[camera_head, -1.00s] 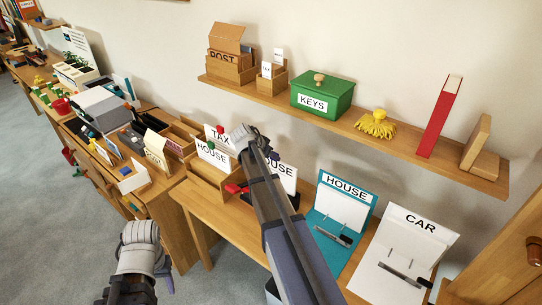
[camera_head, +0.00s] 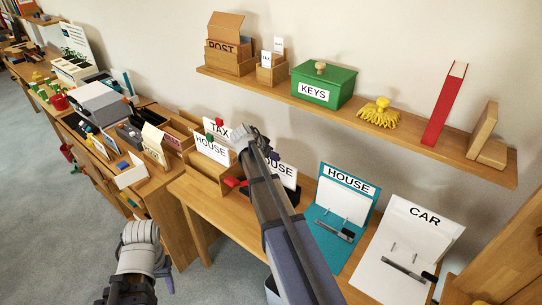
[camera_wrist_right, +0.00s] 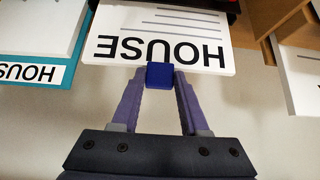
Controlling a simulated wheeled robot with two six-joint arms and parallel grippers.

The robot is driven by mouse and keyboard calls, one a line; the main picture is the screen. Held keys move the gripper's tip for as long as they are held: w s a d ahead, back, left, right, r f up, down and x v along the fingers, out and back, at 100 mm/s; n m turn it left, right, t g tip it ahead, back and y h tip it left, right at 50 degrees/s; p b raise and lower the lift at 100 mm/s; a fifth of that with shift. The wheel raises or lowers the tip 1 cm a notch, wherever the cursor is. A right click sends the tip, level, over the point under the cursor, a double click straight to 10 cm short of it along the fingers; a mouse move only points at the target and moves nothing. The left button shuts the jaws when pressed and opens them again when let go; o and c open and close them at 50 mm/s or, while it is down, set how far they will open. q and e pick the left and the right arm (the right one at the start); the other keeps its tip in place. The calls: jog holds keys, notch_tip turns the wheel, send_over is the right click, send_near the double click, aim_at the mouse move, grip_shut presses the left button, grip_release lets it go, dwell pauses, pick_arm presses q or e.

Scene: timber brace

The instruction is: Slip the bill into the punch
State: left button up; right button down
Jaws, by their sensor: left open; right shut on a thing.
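The bill (camera_wrist_right: 155,38) is a white sheet marked HOUSE with a blue tab (camera_wrist_right: 160,76). My right gripper (camera_wrist_right: 160,82) is shut on the tab, and the bill extends away from it. In the head view my right arm partly covers the bill (camera_head: 287,175). A black-and-red object (camera_head: 233,182), apparently the punch, sits on the desk left of the bill. In the wrist view a dark edge with red shows at the bill's far side; I cannot tell whether the sheet is inside it. My left gripper (camera_head: 140,264) is low at the left, open and away from the desk.
A teal HOUSE board (camera_head: 325,222) and a white CAR board (camera_head: 383,275), each with metal prongs, stand on the desk to the right. Wooden trays with TAX and HOUSE cards (camera_head: 211,148) stand left. A shelf (camera_head: 400,140) hangs above with a green KEYS box (camera_head: 322,86).

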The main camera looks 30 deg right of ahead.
jog(key=shift+f+b, duration=0.5)
jog(key=shift+f, duration=0.1)
grip_release()
dwell(0.4)
notch_tip(320, 180, up, 8)
jog(key=p, duration=0.8)
dwell(0.4)
